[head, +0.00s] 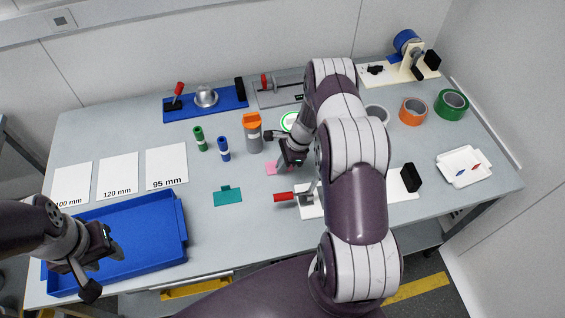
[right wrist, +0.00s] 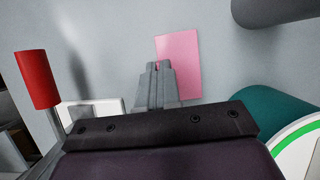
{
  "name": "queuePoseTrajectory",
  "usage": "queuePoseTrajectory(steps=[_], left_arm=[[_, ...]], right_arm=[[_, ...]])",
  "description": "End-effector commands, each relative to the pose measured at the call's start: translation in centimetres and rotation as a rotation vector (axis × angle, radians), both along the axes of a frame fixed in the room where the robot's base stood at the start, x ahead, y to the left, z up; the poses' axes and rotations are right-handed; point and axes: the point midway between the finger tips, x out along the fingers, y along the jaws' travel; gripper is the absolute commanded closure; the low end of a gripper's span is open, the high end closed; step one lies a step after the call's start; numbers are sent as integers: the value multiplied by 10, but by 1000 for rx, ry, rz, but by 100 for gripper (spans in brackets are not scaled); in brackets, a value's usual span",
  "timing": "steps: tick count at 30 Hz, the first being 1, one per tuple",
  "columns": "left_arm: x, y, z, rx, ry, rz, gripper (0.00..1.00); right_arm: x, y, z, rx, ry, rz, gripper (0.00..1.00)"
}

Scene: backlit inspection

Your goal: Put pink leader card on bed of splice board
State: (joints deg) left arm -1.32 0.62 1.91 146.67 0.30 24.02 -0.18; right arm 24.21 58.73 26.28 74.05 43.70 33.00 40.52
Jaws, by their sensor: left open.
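The pink leader card (head: 275,169) is on or just above the table, left of the splice board; it also shows in the right wrist view (right wrist: 182,60). My right gripper (head: 291,164) is over the card, and its fingertips (right wrist: 158,66) are close together with a bit of pink between them, so it looks shut on the card's tab. The splice board (head: 311,207) is white, with a red-handled lever (head: 284,197) and a black block (head: 411,178); my right arm hides much of its bed. My left gripper (head: 98,263) is open and empty above the blue tray.
The blue tray (head: 150,230) is at the front left. A teal card (head: 228,195) lies left of the splice board. An orange-topped bottle (head: 252,134), a green cylinder (head: 200,139) and a blue cylinder (head: 223,149) stand behind. A white dish (head: 464,164) is at the right.

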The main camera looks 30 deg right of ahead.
Motion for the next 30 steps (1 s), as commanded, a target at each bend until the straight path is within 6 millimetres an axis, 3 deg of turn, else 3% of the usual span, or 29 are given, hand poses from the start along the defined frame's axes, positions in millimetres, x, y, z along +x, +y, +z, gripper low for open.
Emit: queuePoseTrajectory(steps=[8,11,12,23,30], left_arm=[[0,0,-5,0,0,0,57],[0,0,-4,0,0,0,57],[0,0,-4,0,0,0,57],[0,0,-1,0,0,0,57],[0,0,-14,0,0,0,57]], right_arm=[[0,0,-4,0,0,0,100],[0,0,-3,0,0,0,74],[0,0,-3,0,0,0,72],[0,-2,4,0,-1,1,72],[-4,-20,46,-2,-3,-2,72]])
